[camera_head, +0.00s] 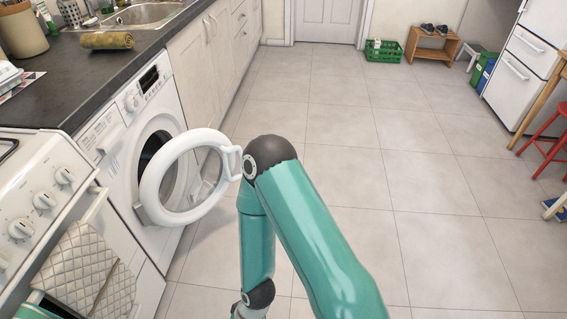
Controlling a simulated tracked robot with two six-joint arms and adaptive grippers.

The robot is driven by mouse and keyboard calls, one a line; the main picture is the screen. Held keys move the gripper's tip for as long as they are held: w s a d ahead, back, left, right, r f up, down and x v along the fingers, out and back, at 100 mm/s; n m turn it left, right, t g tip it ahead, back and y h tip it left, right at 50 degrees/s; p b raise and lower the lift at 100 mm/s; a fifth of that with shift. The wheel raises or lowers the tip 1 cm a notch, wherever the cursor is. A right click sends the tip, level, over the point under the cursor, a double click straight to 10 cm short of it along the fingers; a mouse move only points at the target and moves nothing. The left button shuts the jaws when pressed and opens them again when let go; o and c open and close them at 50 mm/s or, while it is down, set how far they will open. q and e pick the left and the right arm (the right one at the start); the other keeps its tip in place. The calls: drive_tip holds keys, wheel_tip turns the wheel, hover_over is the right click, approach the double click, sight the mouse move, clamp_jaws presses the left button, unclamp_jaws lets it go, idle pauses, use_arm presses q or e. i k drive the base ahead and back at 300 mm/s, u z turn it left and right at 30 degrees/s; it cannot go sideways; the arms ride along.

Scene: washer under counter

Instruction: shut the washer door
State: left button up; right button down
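The white washer (112,138) stands under the dark counter at the left. Its round door (149,196) is swung open into the room, hinged on the side nearer the stove, and the dark drum opening shows behind it. The door's white handle (231,163) sticks out on the right side of its ring. One of my teal arms comes up from the bottom, bends at a dark elbow right beside the handle, and runs down again. Whether the elbow touches the handle I cannot tell. No gripper fingers show; that arm's wrist leaves at the bottom edge.
A white stove (45,200) stands left of the washer, with a quilted mitt (88,270) hanging in front. Cabinets (205,55) continue beyond the washer. A rolled towel (107,40) lies on the counter (60,85). The tiled floor (400,180) is clear at the right; a red stool (548,140) stands far right.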

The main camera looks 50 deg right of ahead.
sight(150, 208)
drive_tip(key=z, duration=0.3)
drive_tip(key=k, duration=0.65)
drive_tip(key=z, duration=0.4)
drive_tip(key=i, duration=1.3)
drive_tip(key=z, duration=0.55)
